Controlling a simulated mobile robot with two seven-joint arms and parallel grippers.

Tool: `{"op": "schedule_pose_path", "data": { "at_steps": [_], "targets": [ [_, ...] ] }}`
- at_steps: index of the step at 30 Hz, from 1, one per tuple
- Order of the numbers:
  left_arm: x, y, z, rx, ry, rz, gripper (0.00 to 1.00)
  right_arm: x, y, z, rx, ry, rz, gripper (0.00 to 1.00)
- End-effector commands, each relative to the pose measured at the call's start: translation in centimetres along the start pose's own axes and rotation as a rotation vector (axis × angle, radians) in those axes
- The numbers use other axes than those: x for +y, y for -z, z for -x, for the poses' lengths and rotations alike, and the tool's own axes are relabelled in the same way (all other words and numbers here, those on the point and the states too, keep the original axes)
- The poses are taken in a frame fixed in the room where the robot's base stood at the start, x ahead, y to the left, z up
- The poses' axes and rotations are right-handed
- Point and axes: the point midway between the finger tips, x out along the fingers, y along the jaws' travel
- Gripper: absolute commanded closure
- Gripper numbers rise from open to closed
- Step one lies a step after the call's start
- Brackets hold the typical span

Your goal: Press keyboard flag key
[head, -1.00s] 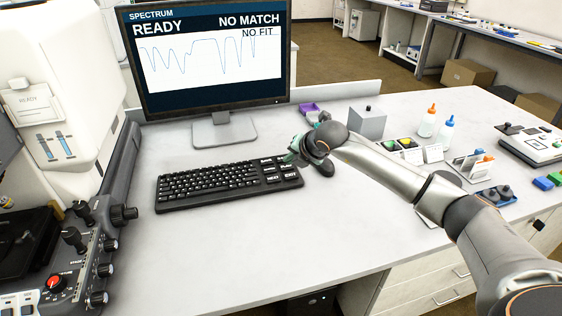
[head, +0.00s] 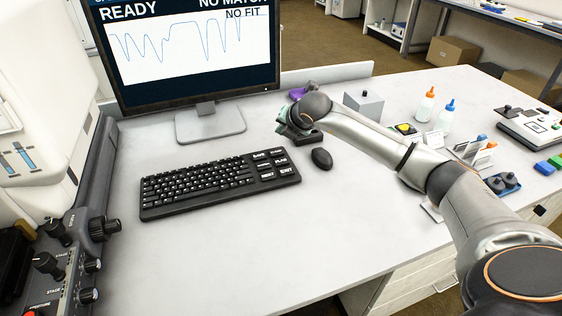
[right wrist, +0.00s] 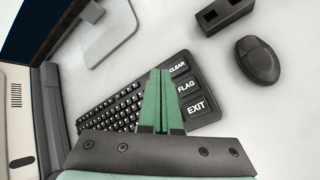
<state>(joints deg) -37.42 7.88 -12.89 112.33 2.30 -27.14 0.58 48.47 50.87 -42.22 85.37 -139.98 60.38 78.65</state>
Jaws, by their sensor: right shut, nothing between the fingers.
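The black keyboard (head: 205,190) lies on the white bench. Its flag key (head: 281,162) is in the block of large labelled keys at the right end. My right gripper (head: 283,116) shows just behind the keyboard's right end in the head view. In the right wrist view its green fingers (right wrist: 162,73) are shut together, empty, and overlap the keyboard left of the FLAG key. They look raised above the keys; the exact height cannot be told. My left gripper is not in view.
The monitor (head: 190,55) behind the keyboard shows READY and NO FIT. A black mouse (head: 321,158) lies right of the keyboard. A black slotted block (right wrist: 228,14) is near it. A grey box (head: 364,103) and bottles stand further right. The bench in front is clear.

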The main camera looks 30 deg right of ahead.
Motion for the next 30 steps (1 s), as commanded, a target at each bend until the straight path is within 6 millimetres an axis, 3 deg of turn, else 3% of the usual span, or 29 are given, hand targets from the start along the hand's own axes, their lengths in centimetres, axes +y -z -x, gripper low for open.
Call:
{"op": "schedule_pose_path", "data": {
  "at_steps": [15, 30],
  "targets": [
    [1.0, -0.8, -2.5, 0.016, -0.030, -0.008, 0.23, -3.7, 3.7, -5.1, 0.001, -0.001, -0.001, 1.00],
    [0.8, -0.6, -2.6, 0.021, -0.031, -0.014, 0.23, -4.0, 4.1, -5.6, 0.001, 0.000, 0.000, 1.00]
  ]
}}
